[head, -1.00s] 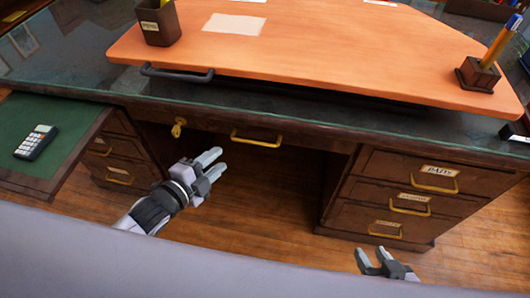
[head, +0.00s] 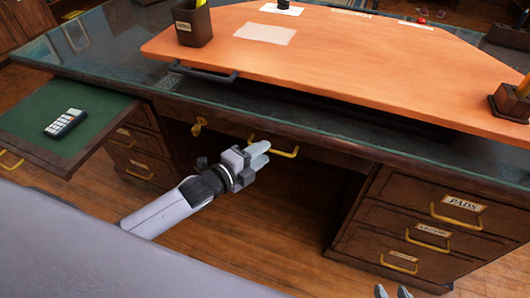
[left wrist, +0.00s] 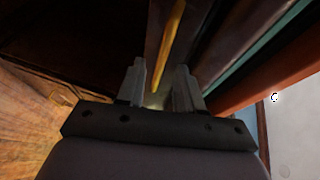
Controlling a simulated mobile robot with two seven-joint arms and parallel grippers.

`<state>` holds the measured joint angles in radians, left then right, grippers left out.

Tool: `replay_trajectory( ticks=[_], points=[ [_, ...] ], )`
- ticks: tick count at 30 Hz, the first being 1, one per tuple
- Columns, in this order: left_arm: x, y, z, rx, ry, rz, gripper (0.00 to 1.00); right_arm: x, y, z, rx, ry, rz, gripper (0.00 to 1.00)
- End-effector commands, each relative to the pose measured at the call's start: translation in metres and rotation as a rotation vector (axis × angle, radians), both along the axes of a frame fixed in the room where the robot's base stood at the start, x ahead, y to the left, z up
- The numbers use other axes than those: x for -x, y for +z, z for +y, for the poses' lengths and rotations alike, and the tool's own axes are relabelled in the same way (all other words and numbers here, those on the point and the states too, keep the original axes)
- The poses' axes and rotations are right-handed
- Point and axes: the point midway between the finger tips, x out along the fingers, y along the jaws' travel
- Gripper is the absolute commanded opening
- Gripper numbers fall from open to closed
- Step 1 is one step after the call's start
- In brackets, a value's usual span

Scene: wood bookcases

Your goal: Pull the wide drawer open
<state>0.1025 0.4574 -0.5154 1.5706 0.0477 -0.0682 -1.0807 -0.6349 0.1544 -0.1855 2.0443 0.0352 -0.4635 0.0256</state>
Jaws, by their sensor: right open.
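The wide drawer (head: 230,129) sits under the middle of the desk top, its front flush with the desk. Its yellow bar handle (head: 287,154) shows in the head view and as a yellow bar in the left wrist view (left wrist: 172,45). My left gripper (head: 262,153) is at the handle, covering part of it in the head view. In the left wrist view its fingers (left wrist: 158,82) are apart, with the bar ahead of the gap; contact is not clear. My right gripper (head: 393,292) is open and empty at the bottom edge, below the right drawers, partly cut off.
A green pull-out board (head: 85,122) with a calculator (head: 66,123) juts out at left. Labelled drawers (head: 420,231) stand at right. An orange board (head: 330,62) lies above. The knee space is open.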

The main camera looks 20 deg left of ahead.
Motion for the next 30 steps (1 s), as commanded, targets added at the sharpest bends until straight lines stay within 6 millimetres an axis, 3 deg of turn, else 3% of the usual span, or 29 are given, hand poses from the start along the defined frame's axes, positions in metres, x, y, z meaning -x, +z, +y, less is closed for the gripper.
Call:
replay_trajectory(
  ticks=[6,15,16,19,30],
  points=[
    [-0.015,-0.004,-0.007,0.001,0.000,0.000,0.36,0.000,-0.003,0.001,-0.003,-0.002,0.000,0.43],
    [-0.017,-0.004,-0.008,0.001,0.000,0.000,0.36,0.000,-0.003,0.001,-0.003,-0.003,-0.001,0.43],
    [-0.017,-0.004,-0.008,0.001,0.000,0.000,0.33,0.000,-0.003,0.001,-0.003,-0.003,-0.001,0.43],
    [-0.016,-0.004,-0.008,0.001,0.000,0.000,0.00,0.000,-0.003,0.000,-0.003,-0.003,-0.001,0.43],
    [-0.016,-0.004,-0.008,0.000,0.000,0.001,0.00,0.000,-0.004,0.000,-0.002,-0.004,0.000,0.43]
  ],
)
